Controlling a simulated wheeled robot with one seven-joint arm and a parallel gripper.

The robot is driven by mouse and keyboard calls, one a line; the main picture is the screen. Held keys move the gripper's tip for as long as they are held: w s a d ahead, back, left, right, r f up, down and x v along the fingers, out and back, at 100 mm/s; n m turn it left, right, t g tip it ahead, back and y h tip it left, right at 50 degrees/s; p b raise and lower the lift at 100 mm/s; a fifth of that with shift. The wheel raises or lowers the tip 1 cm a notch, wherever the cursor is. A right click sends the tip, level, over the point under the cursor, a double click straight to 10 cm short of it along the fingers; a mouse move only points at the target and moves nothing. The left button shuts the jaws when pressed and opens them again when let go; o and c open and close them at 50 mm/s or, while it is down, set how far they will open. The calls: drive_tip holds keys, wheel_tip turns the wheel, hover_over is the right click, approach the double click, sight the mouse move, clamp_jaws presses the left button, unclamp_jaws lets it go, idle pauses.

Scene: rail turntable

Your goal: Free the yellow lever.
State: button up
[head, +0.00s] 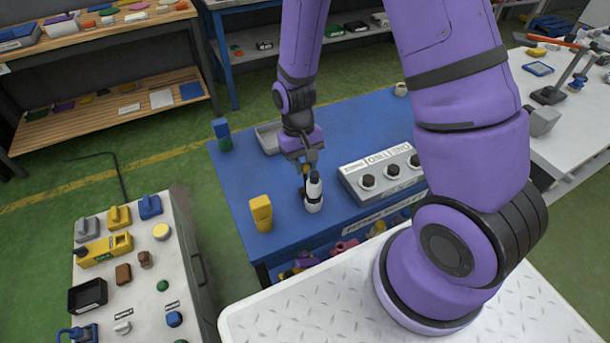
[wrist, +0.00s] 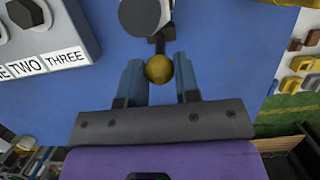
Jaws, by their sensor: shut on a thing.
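The yellow ball knob (wrist: 158,69) of a lever sits between the two fingers of my gripper (wrist: 158,80) in the wrist view. A short dark rod (wrist: 160,46) runs from the knob toward a black and white upright cylinder (wrist: 145,16). In the head view my gripper (head: 306,167) is low over the blue table, right by the cylinder (head: 313,195). The fingers are closed around the knob, which is small and partly hidden in the head view. What holds the lever, if anything, cannot be made out.
A grey panel (head: 350,176) with three black knobs, labelled ONE, TWO, THREE, stands right of the cylinder on the blue table (head: 235,185). A yellow block (head: 261,213), a blue and green block (head: 222,135) and a grey tray (head: 264,131) stand around. A cluttered white bench (head: 189,283) is at left.

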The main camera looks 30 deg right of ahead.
drive_tip(key=shift+w, duration=0.35)
drive_tip(key=shift+w+f, duration=0.25)
drive_tip(key=shift+w, duration=0.55)
drive_tip(key=shift+w+f, duration=0.4)
drive_tip(key=shift+w, duration=0.15)
idle(0.4)
